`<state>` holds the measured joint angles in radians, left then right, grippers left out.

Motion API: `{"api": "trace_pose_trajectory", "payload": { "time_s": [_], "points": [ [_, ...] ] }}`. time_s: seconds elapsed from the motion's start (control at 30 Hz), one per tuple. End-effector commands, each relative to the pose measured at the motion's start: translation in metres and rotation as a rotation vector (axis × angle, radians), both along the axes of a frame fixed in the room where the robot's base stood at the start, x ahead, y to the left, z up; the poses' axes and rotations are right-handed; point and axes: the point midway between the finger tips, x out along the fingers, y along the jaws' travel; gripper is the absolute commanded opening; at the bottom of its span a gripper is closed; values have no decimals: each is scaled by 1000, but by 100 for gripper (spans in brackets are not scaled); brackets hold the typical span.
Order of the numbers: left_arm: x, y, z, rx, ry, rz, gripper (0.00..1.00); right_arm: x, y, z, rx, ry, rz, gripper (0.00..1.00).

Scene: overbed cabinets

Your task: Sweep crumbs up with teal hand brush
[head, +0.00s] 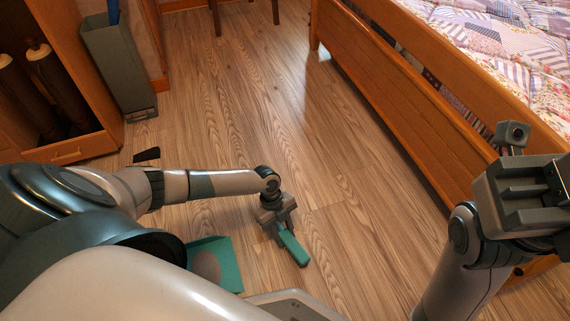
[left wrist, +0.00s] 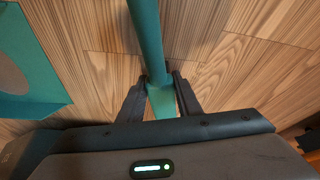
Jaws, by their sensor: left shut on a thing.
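The teal hand brush (head: 292,247) is in my left gripper (head: 280,222), low over the wood floor. In the left wrist view the teal handle (left wrist: 147,40) runs between the two dark fingers of the gripper (left wrist: 158,92), which are shut on it. I cannot tell whether the brush touches the floor. A teal dustpan (head: 228,262) with a greyish round patch lies on the floor to the left of the brush, partly hidden by my arm. It also shows in the left wrist view (left wrist: 35,70). My right gripper (head: 520,190) is raised at the right; its fingers are unclear. I see no crumbs clearly.
A wooden bed (head: 400,90) with a patchwork quilt stands along the right. An open wooden cabinet (head: 85,75) and a tall grey bin (head: 118,65) stand at the left. A small dark object (head: 147,154) lies near the cabinet. The middle floor (head: 240,110) is clear.

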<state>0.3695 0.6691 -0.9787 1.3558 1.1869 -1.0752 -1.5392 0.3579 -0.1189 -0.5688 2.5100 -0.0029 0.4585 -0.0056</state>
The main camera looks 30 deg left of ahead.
Motion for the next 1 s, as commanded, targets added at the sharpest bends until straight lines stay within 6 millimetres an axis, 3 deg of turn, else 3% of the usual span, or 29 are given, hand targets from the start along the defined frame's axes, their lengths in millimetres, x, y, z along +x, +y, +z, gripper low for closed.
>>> {"api": "trace_pose_trajectory", "payload": {
  "time_s": [0.43, 1.0],
  "points": [
    [-24, 17, -2, 8, 10, -3, 13, 0, 0, 8, 0, 0, 0, 31],
    [-28, 21, 0, 6, 8, -2, 13, 0, 0, 10, 0, 0, 0, 31]
  ]
}}
